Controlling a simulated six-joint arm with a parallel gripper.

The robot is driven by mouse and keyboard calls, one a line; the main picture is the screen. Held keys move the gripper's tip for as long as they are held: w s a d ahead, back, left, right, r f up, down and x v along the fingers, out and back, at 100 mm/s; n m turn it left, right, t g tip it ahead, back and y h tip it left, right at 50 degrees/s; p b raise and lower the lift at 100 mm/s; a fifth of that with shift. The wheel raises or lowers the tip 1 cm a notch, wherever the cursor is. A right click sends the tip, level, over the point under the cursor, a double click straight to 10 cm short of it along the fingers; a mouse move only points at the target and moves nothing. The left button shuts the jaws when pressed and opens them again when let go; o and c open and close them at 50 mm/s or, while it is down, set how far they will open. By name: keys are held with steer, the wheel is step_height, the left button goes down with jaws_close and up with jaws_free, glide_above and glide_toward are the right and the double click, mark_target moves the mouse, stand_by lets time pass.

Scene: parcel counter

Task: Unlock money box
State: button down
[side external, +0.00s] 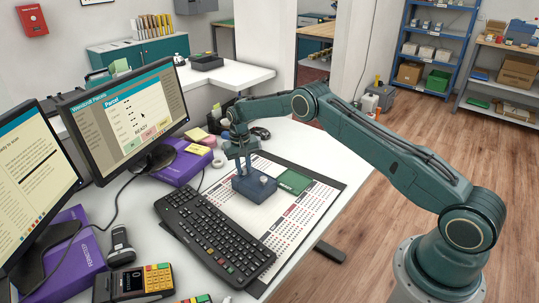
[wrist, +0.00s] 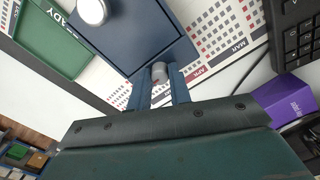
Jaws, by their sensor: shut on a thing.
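The money box (side external: 255,187) is a small dark blue box with a round pale knob on its top, standing on the printed desk mat. In the wrist view the blue box (wrist: 135,40) fills the upper middle. My gripper (side external: 246,170) points down at the box's left side. In the wrist view my gripper (wrist: 163,88) is shut on a small grey cylindrical piece (wrist: 160,71) at the box's edge. I cannot tell whether this piece is a key or part of the lock, and any keyhole is hidden.
A green tray (side external: 294,182) marked READY lies right of the box. A black keyboard (side external: 215,236) is in front. Two monitors (side external: 130,110) and purple boxes (side external: 178,168) stand left. The mat (side external: 322,193) has bare room at right.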

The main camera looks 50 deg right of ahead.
steer(key=shift+m, duration=1.1)
steer(key=c, duration=1.3)
jaws_free()
steer(key=shift+r, duration=0.1)
steer(key=r, duration=1.3)
steer(key=shift+w+a+r, duration=0.2)
steer(key=shift+a+r, duration=0.05)
steer(key=shift+r, duration=0.1)
